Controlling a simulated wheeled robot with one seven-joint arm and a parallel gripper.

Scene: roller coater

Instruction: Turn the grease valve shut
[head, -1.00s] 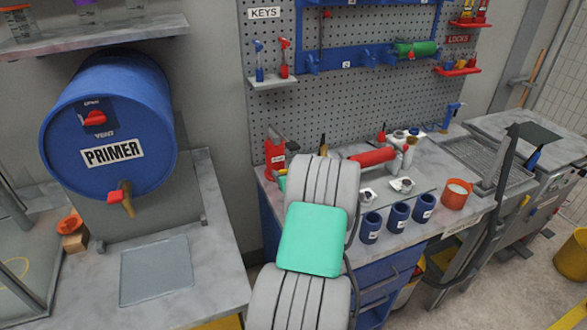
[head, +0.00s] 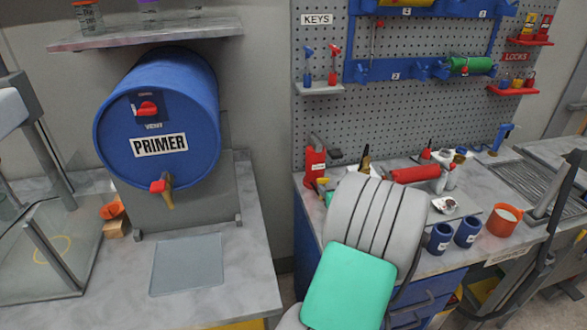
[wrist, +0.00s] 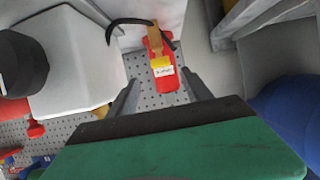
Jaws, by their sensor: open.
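I cannot pick out a valve marked as grease in these views. In the wrist view, a red object (wrist: 163,80) with a yellow part and a small white label that I cannot read lies beyond my fingers. My gripper (wrist: 163,96) is open, with nothing visible between its fingers and the red object farther off. In the head view, a blue drum marked PRIMER (head: 196,120) has a red-handled tap (head: 162,187) low on its front and a red knob (head: 147,108) above. My gripper is out of the head view.
A red labelled container (head: 315,165) stands on the right bench, with blue cups (head: 467,232) and an orange pot (head: 504,220). A pegboard (head: 425,105) rises behind. A flat grey plate (head: 187,264) lies below the drum's tap.

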